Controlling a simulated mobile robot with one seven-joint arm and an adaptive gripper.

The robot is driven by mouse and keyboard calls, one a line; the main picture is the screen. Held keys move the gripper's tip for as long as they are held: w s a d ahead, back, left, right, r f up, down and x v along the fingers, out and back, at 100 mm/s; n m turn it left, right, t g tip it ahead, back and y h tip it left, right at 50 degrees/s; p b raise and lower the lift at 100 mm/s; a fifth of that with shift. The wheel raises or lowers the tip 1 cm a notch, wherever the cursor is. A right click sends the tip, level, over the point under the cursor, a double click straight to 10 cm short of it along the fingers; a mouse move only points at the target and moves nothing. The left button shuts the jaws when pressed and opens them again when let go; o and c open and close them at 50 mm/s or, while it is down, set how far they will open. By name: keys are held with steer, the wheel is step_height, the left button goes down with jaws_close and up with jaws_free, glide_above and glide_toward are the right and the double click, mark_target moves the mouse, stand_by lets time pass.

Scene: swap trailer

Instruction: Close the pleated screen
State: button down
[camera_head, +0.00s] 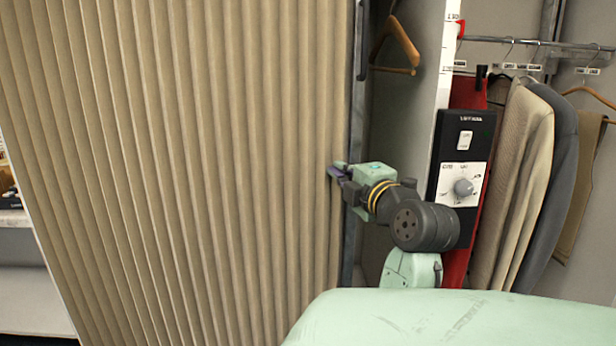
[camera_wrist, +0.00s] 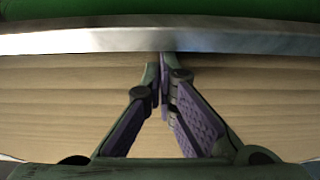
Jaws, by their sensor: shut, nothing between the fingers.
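The pleated screen (camera_head: 200,150) is beige with vertical folds and fills the left half of the head view. Its right edge has a grey metal upright (camera_head: 357,120). My gripper (camera_head: 334,171) is shut and empty, in front of the screen's folds just left of that upright. In the wrist view the screen's folds (camera_wrist: 60,95) lie behind my gripper (camera_wrist: 160,66), and the metal upright (camera_wrist: 80,41) crosses near the top. The fingertips overlap its lower edge; I cannot tell whether they touch it. My wrist and forearm hide part of the upright.
A gap right of the upright shows a wooden hanger (camera_head: 398,45). Beyond it are a white post (camera_head: 441,85), a black control panel (camera_head: 467,130) with switch and knob, and garments (camera_head: 520,170) hanging from a rail (camera_head: 545,43). A shelf (camera_head: 15,219) shows at far left.

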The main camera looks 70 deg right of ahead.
steer(key=s+d, duration=0.3)
steer(key=s, duration=0.4)
steer(key=s+d, duration=0.3)
steer(key=s, duration=0.5)
steer(key=shift+d, duration=0.1)
